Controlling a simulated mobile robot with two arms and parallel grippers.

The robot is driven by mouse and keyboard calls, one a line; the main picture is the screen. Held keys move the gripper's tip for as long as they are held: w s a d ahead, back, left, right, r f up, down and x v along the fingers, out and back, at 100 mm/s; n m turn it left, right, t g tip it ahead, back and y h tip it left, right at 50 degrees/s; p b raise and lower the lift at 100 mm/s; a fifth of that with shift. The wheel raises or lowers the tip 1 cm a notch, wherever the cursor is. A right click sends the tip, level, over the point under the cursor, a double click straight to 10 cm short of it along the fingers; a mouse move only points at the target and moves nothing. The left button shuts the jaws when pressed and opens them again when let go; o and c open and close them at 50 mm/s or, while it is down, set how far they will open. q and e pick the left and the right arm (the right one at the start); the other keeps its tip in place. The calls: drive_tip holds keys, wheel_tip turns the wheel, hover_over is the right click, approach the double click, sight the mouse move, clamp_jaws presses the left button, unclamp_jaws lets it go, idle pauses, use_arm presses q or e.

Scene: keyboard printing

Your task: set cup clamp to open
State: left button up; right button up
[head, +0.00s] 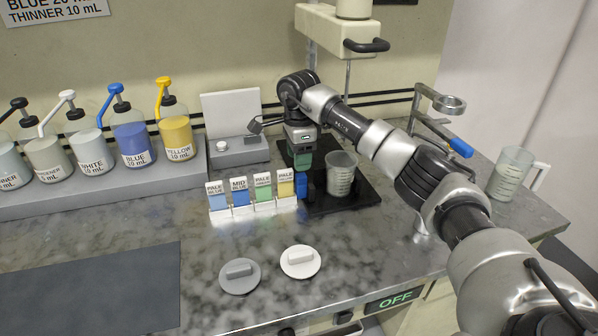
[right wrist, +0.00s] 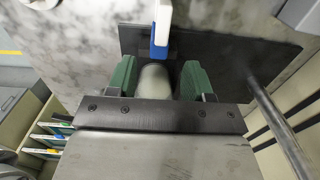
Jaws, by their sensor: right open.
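A clear measuring cup (head: 341,178) stands upright on a black base plate (head: 350,203) below the mixer. A small blue block (head: 301,185) stands at the plate's left edge, beside the cup; it looks like the clamp's lever. A blue piece (right wrist: 159,50) with a white part above it shows in the right wrist view, just beyond my fingers. My right gripper (head: 301,158) points down with green fingers above the blue block, left of the cup. In the right wrist view the fingers (right wrist: 157,82) are apart, with a pale rounded shape between or below them that I cannot identify. My left gripper is out of view.
A rack of color sample cards (head: 250,200) stands close left of my right gripper. Several pump bottles (head: 130,140) line the back left. A ring holder with a blue handle (head: 460,147) and a pitcher (head: 510,174) are at right. Two lids (head: 300,262) lie in front.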

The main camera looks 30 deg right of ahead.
sight(298, 176)
wheel_tip(298, 176, up, 5)
drive_tip(key=shift+a+r, duration=0.1)
drive_tip(key=shift+r, duration=0.1)
idle(0.6)
